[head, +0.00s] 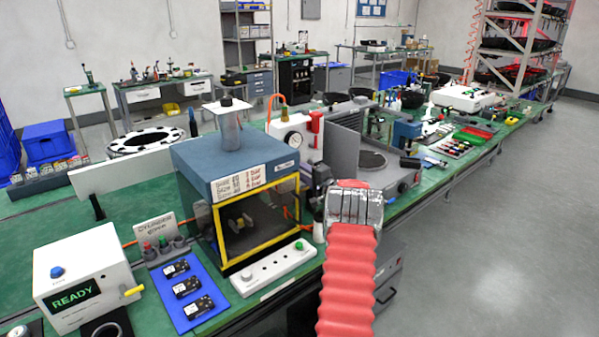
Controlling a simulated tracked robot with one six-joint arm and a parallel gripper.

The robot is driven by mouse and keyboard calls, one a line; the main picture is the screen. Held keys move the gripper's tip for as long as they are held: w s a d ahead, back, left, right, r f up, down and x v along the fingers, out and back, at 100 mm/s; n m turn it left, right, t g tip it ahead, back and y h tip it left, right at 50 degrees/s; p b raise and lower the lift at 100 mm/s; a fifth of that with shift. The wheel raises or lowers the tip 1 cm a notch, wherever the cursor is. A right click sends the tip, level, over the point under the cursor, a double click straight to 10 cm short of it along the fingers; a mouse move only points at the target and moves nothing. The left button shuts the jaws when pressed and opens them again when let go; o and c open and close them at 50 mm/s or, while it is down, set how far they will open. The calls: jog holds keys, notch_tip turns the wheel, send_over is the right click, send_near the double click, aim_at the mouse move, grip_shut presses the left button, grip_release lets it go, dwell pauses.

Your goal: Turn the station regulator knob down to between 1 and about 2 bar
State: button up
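A white regulator panel with a round pressure gauge (293,139) stands behind the blue-topped test box (232,150). The gauge is too small to read. An orange hose (277,105) loops above it, and a red cylinder (316,125) stands at its right. I cannot make out the regulator knob clearly. My red-sleeved arm reaches up from the bottom. Dark parts of my gripper (321,178) show just left of its silver cuff, in front of and below the gauge panel. Its fingers are too small and hidden to show whether they are open or touching anything.
The test box has a yellow-framed front and a bar label on top. A white button strip (272,268) lies before it. A blue mat (187,294) with 3 black parts and a READY box (85,280) are at left. A grey machine (375,160) stands right.

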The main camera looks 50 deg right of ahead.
jog(key=shift+w+a+f, duration=0.1)
jog(key=shift+a+f, duration=0.1)
jog(key=shift+f, duration=0.1)
jog(key=o, duration=1)
jog(key=shift+d+r, duration=0.1)
jog(key=shift+r, duration=0.05)
jog(key=shift+o, duration=0.2)
jog(key=v, duration=1.4)
jog(key=shift+w, duration=0.1)
